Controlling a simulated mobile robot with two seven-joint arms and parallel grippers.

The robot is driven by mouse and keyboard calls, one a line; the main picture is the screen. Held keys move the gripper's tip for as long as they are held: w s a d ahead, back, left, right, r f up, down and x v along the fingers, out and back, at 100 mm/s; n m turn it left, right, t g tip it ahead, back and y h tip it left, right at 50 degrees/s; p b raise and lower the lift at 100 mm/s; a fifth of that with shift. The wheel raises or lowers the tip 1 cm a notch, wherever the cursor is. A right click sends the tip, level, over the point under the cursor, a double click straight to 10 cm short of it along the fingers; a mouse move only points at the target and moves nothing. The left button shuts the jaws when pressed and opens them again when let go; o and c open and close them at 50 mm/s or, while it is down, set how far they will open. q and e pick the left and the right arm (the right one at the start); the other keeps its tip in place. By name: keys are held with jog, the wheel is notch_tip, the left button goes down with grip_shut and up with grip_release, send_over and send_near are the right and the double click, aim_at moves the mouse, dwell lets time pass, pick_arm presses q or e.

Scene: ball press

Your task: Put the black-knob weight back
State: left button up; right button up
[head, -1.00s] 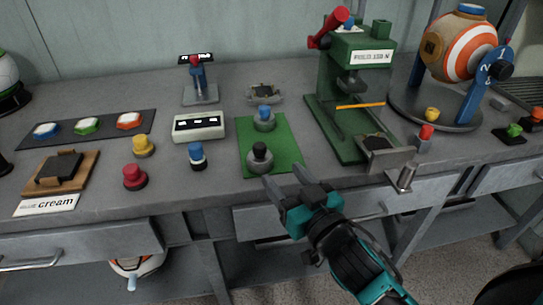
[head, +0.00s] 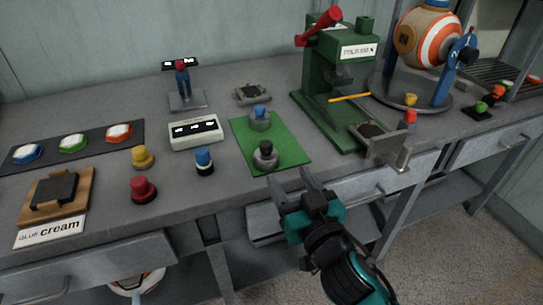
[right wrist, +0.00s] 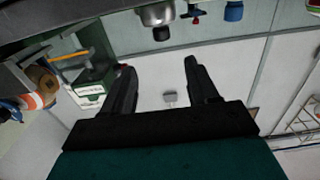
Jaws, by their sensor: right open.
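The weight with a black knob (head: 265,155) and a grey metal body stands upright near the front of the green mat (head: 292,148). A similar blue-knob weight (head: 259,118) stands behind it on the mat. My right gripper (head: 290,182) is open and empty, at the table's front edge just in front of the black-knob weight, not touching it. In the right wrist view, the weight's metal body and dark knob (right wrist: 161,33) show at the top, beyond the gap between the open fingers (right wrist: 159,66). My left gripper is out of view.
The green press (head: 335,85) with a red handle stands right of the mat, with a metal plate (head: 390,150) at its front. A white display box (head: 194,133) and blue, red and yellow knobbed pieces (head: 204,161) stand to the left. A drawer (head: 380,185) lies below the edge.

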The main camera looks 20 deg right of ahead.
aim_at(268, 148)
jog(key=w, duration=0.7)
jog(key=shift+w+a, duration=0.1)
jog(key=shift+w, duration=0.1)
jog(key=shift+w+a+f, duration=0.1)
jog(key=shift+w+a, duration=0.05)
jog(key=shift+w, duration=1.2)
jog(key=shift+w+a+f, duration=0.1)
jog(key=shift+w+a, duration=0.05)
jog(key=shift+w, duration=1.15)
grip_shut()
jog(key=shift+r, duration=0.1)
